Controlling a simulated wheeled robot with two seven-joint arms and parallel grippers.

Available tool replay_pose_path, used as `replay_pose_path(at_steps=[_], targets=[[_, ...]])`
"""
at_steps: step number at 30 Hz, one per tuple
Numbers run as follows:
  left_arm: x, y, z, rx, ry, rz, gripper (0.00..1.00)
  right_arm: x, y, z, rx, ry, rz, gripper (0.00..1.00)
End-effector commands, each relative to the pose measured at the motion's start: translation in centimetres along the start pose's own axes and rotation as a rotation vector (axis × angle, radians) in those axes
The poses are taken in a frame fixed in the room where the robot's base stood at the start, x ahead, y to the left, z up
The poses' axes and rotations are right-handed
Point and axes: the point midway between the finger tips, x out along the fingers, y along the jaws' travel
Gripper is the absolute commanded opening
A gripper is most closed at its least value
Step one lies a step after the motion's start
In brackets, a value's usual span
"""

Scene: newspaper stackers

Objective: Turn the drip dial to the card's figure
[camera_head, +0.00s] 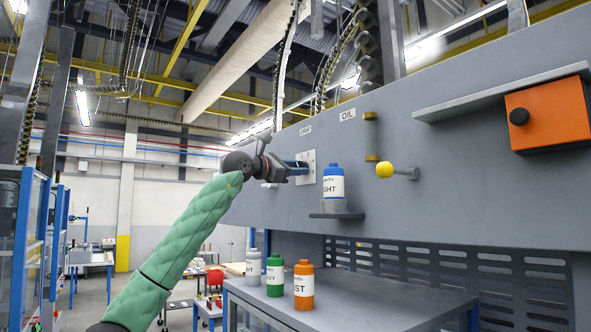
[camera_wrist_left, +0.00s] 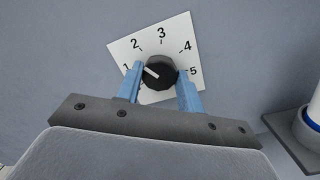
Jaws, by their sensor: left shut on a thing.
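The drip dial is a black knob (camera_wrist_left: 160,73) on a white plate (camera_wrist_left: 150,48) marked 1 to 5, in the left wrist view. Its white pointer aims up-left, between 1 and 2. The plate also shows edge-on in the head view (camera_head: 308,160), on the grey machine front below a small label. My left gripper (camera_wrist_left: 159,88) has its blue fingers on both sides of the knob, shut on it; in the head view it reaches the plate from the left (camera_head: 300,170). No card with a figure can be made out. My right gripper is not in view.
A blue-capped bottle (camera_head: 333,183) stands on a small ledge (camera_head: 336,215) right of the dial. A yellow ball knob (camera_head: 384,170) and an orange box (camera_head: 553,112) are farther right. Grey, green (camera_head: 275,275) and orange (camera_head: 304,285) bottles stand on the table (camera_head: 375,302) below.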

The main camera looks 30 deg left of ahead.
Motion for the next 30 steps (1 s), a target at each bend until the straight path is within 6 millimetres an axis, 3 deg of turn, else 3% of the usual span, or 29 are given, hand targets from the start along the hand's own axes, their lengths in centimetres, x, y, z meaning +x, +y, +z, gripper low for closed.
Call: replay_pose_path(at_steps=[21,30], targets=[[0.1,0.1,-0.2,0.664,-0.04,-0.044,0.15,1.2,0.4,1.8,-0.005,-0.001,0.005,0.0],[0.1,0.1,-0.2,0.868,-0.054,-0.057,0.15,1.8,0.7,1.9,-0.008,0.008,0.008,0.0]])
